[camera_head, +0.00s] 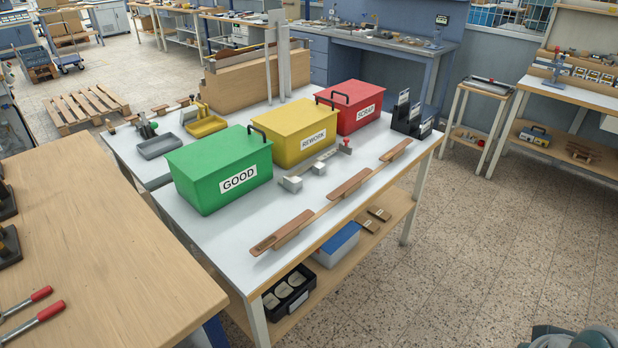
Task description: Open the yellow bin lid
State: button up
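The yellow bin (300,135), labelled REWORK, stands on the white-topped table between the green bin (215,172), labelled GOOD, and the red bin (352,110), labelled SCRAP. Its yellow lid (292,116) lies flat and closed on top. A dark handle (325,103) shows at the lid's right edge, close to the red bin; part of the yellow bin's left side is hidden by the green bin. My gripper is not recognisable in view. Only a rounded grey-green part, probably mine, shows at the bottom right corner, far from the bins.
Small metal blocks (292,184) and a fixture with a red knob (346,145) sit in front of the yellow bin. Brown strips (283,230) line the table's front edge. A wooden bench (100,255) stands at left. The speckled floor (480,255) at right is clear.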

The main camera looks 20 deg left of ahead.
aim_at(285, 121)
jog(key=i+u, duration=0.45)
jog(key=i+l+u, duration=0.15)
jog(key=u, duration=0.25)
jog(key=i+l+u, duration=0.25)
jog(key=i+u, duration=0.2)
jog(key=k, duration=0.05)
